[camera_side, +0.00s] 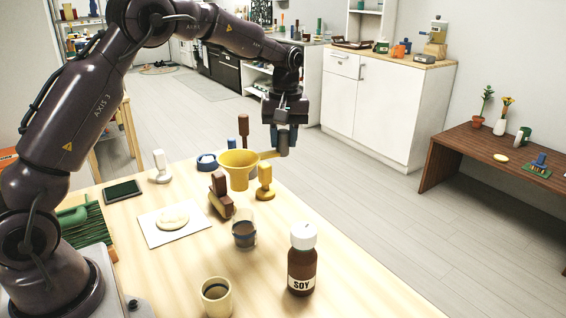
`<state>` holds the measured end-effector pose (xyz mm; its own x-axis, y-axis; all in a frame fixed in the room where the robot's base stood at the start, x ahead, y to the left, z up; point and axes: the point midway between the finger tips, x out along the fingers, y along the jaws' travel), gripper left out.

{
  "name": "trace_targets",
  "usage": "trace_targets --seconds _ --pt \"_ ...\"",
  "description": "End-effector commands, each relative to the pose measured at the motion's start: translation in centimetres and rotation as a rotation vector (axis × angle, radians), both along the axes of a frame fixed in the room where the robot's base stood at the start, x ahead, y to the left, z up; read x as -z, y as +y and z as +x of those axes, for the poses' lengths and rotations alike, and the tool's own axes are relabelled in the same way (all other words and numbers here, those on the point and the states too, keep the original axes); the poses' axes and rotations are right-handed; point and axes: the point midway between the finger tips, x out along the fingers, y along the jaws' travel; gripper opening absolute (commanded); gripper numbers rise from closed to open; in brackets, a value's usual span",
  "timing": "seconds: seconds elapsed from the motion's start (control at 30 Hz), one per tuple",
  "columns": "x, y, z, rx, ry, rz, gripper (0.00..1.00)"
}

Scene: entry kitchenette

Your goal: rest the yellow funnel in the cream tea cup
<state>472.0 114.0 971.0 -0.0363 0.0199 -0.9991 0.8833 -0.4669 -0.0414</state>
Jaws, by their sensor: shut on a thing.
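The yellow funnel (237,166) is upright, wide mouth up, near the far edge of the wooden table. My gripper (284,152) is shut on the funnel's side handle, at the right of its rim. The funnel seems to be held above the table, but how high I cannot tell. The cream tea cup (216,297) stands upright at the front of the table, apart from the funnel and nearer the camera. Its dark opening faces up.
A glass with dark liquid (244,234) and a brown soy bottle (302,262) stand between the funnel and the front edge. A yellow-handled piece (265,184) and a brown block (220,197) are close by the funnel. Dough lies on a white sheet (160,236) at left.

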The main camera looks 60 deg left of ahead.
Motion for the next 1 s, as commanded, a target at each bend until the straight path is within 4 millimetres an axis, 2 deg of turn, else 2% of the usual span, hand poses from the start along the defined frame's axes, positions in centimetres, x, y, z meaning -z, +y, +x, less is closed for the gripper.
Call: trace_targets --seconds 0.03,0.1,0.4,0.5,0.67,0.87,1.0 --pt "-1.4 0.0 0.1 0.000 -0.005 0.002 0.00" --pt "-2.9 0.0 0.1 0.000 -0.005 0.001 0.00" --pt "-7.1 -0.2 0.0 0.003 -0.009 0.001 0.00" --pt "-8.3 -0.3 -1.3 -0.003 -0.009 -0.001 0.00" --pt "-7.6 -0.3 -4.7 -0.078 -0.012 -0.003 0.00" --pt "-4.8 -0.2 -10.1 -0.379 -0.018 0.000 0.00" --pt "-2.3 -0.5 -14.2 -0.645 -0.022 0.003 0.00"
